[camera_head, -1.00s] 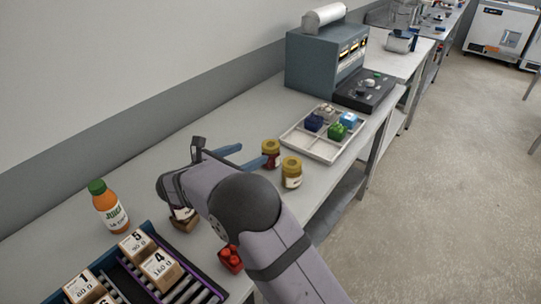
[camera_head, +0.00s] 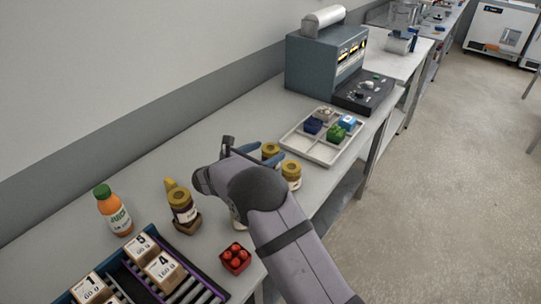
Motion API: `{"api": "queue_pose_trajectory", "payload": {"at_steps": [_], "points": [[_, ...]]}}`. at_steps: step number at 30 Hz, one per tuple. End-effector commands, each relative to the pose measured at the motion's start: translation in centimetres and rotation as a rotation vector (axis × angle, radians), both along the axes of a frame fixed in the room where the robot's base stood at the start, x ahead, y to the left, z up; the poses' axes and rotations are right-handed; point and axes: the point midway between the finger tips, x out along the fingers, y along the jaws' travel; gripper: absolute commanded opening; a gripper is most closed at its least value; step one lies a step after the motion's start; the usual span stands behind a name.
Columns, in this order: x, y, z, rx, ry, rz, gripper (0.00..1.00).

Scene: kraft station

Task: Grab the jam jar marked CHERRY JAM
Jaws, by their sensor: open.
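Several jars with yellow lids stand on the bench, and I cannot read their labels. One jar (camera_head: 271,149) is near the bench middle, its body mostly hidden by my gripper. A second jar (camera_head: 291,177) stands just right and nearer, with a pale label. A third jar (camera_head: 182,206), dark with a white label, stands at the left by a brown block. My gripper (camera_head: 267,154) is open, its blue fingers reaching right around or over the first jar; I cannot tell their height. Part of another pale item (camera_head: 237,216) shows beside my arm.
An orange juice bottle (camera_head: 114,211) stands at the left, near a rack (camera_head: 202,289) with numbered boxes. A red block-like crate (camera_head: 236,259) lies by the front edge. A divided tray (camera_head: 303,149) and a blue-grey machine (camera_head: 312,62) are behind. Bench is clear along the wall.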

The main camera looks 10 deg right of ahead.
Motion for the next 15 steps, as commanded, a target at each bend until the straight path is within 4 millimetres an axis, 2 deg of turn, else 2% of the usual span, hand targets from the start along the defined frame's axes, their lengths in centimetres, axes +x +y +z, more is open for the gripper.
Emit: {"api": "queue_pose_trajectory", "payload": {"at_steps": [6,15], "points": [[1.5,-1.6,-0.6,0.0,0.002,-0.001,0.66],[1.8,-1.8,-0.8,0.0,0.0,0.001,0.66]]}}
